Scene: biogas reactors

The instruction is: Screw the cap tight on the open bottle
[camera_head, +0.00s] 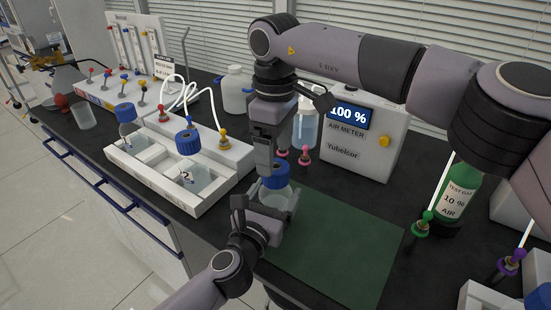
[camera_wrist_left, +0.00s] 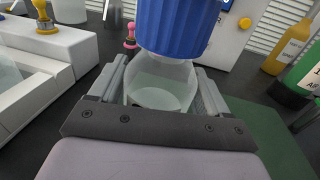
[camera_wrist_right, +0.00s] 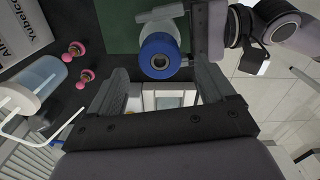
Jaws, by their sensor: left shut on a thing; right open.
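A clear bottle (camera_head: 284,200) with a blue cap (camera_head: 274,175) on its mouth stands at the left edge of the green mat. My left gripper (camera_head: 262,212) is shut on the bottle's body; in the left wrist view the fingers flank the clear bottle (camera_wrist_left: 160,85), under the blue cap (camera_wrist_left: 178,25). How tight the cap sits cannot be told. My right gripper (camera_head: 265,158) points down over the cap and is open. In the right wrist view the cap (camera_wrist_right: 160,57), with a dark centre, lies ahead of the gap between the open fingers (camera_wrist_right: 162,92).
A white rack (camera_head: 150,187) with blue-capped bottles stands left. An air meter (camera_head: 362,138) showing 100 % and a wash bottle (camera_head: 306,130) stand behind. The green mat (camera_head: 335,250) is clear on the right. A green gas cylinder (camera_head: 458,190) stands far right.

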